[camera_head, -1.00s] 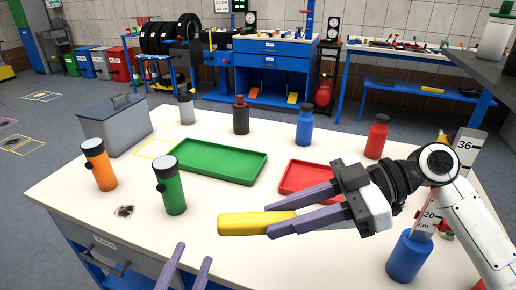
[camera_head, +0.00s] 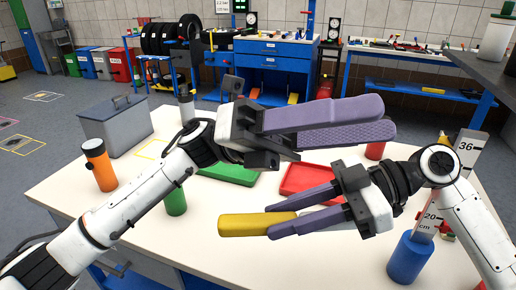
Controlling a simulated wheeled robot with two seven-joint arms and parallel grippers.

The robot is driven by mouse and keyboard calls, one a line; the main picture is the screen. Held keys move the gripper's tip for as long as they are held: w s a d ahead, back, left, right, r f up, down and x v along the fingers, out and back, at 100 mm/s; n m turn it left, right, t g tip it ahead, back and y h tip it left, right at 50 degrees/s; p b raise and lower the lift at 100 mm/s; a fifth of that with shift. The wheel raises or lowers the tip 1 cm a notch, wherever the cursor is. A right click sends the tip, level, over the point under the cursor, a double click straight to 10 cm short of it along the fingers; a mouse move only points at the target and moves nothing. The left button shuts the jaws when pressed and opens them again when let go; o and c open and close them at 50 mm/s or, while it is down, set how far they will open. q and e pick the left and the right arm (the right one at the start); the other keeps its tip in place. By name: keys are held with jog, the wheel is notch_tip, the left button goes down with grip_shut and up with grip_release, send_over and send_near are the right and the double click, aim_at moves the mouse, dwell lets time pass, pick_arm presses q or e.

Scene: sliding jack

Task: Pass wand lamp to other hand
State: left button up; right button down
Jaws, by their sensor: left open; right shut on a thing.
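The wand lamp, with a thick yellow body (camera_head: 243,225), lies nearly level in my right gripper (camera_head: 269,217), above the table. The gripper's purple fingers are shut on it at its right part, and its yellow end sticks out to the left. My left gripper (camera_head: 386,119) is open and empty. It shows higher in the picture, above and to the right of the lamp, with its fingers pointing right. It does not touch the lamp. The lamp's right end is partly hidden by the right gripper.
The pale table (camera_head: 330,265) holds an orange flashlight (camera_head: 99,166), a green one (camera_head: 175,201), a grey box (camera_head: 118,128), a green tray (camera_head: 228,178), a red tray (camera_head: 300,178) and a blue cylinder (camera_head: 408,258). My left arm hides part of the tabletop.

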pick_arm(q)
jog(key=s+d+f+m+y, duration=0.2)
jog(key=s+f+m+y, duration=0.1)
jog(key=s+y, duration=0.25)
jog(key=n+t+y, duration=0.1)
jog(key=t+y, duration=0.9)
jog(key=y, duration=0.5)
send_near(258, 218)
notch_tip(258, 218, down, 9)
jog(key=shift+a+f, duration=0.15)
jog(key=shift+f, duration=0.1)
jog(key=c, duration=0.6)
jog(key=o, duration=0.6)
